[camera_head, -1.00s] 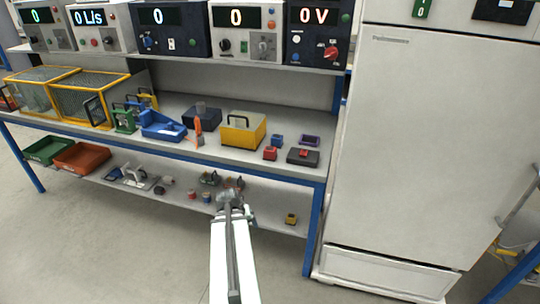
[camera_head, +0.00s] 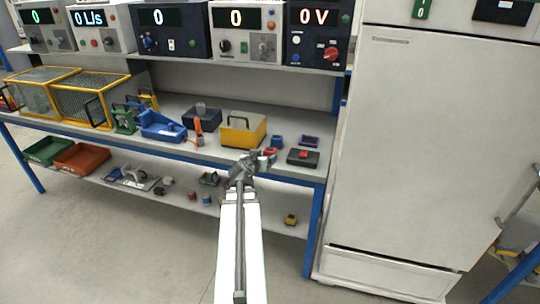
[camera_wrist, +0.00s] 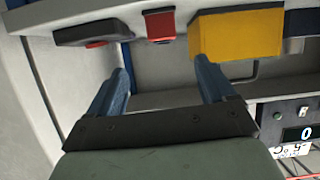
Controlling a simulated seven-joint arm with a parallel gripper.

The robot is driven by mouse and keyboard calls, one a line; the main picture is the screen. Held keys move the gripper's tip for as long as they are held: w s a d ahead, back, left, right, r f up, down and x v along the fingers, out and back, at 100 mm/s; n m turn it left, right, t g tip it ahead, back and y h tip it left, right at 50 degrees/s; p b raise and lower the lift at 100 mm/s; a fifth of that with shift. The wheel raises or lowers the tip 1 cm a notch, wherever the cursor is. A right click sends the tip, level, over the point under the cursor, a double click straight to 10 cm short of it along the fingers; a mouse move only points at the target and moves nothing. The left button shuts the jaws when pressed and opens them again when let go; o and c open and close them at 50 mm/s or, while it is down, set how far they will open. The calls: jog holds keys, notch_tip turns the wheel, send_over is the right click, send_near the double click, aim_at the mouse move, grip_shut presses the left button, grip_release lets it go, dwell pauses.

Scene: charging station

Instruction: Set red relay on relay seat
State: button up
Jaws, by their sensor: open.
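The red relay (camera_head: 270,152), a small red block, stands on the bench top near its front edge, partly hidden by my gripper (camera_head: 256,160) in the head view. In the wrist view the red relay (camera_wrist: 159,25) appears at the top, beyond the gap between my fingers. My gripper (camera_wrist: 164,68) is open and empty, just in front of the relay and apart from it in the wrist view. A low dark block with a red part on top (camera_head: 303,158) and a small purple frame-like block (camera_head: 309,141) stand to the right. I cannot tell which is the relay seat.
A yellow box with a handle (camera_head: 243,130) stands left of the relay, and a small blue block (camera_head: 277,141) stands behind it. An instrument shelf (camera_head: 225,62) hangs above the bench. A tall white cabinet (camera_head: 430,140) stands to the right.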

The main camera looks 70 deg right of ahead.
aim_at(269, 150)
jog(key=x, duration=0.8)
jog(key=shift+d+f, duration=0.2)
jog(key=shift+d, duration=0.15)
jog(key=shift+x, duration=2.6)
jog(key=shift+w+r, duration=0.1)
jog(key=shift+w, duration=0.1)
jog(key=c, duration=1.2)
jog(key=shift+r, duration=5)
